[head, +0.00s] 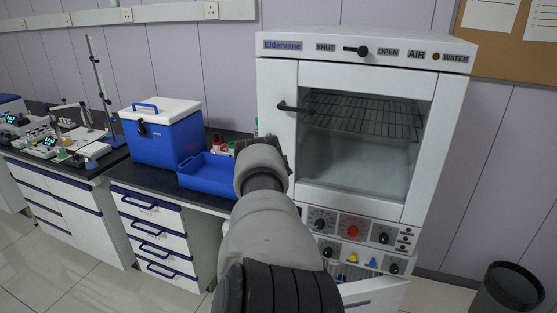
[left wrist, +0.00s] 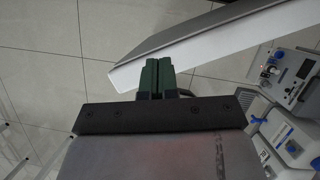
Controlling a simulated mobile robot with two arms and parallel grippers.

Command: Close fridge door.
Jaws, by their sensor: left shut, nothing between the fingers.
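The white cabinet labelled Eldervane (head: 284,130) stands right of centre in the head view. A white door panel (head: 378,294) sticks out at its bottom, standing ajar and partly cut off by the picture's edge. In the left wrist view a long white panel (left wrist: 225,38), seen nearly edge-on, runs from the centre to the upper right and looks like this door. My left gripper (left wrist: 157,75) is shut and empty, with its dark green fingers at the panel's near end. I cannot tell whether they touch it. In the head view my arm hides the cabinet's lower left side. My right gripper is not seen.
The cabinet's upper chamber (head: 345,150) holds a wire rack, with knobs below. A dark-topped bench with a blue cooler (head: 163,138) and blue tray (head: 207,175) stands left. A black bin (head: 508,288) stands right. Tiled floor (left wrist: 55,55) is clear beside the panel.

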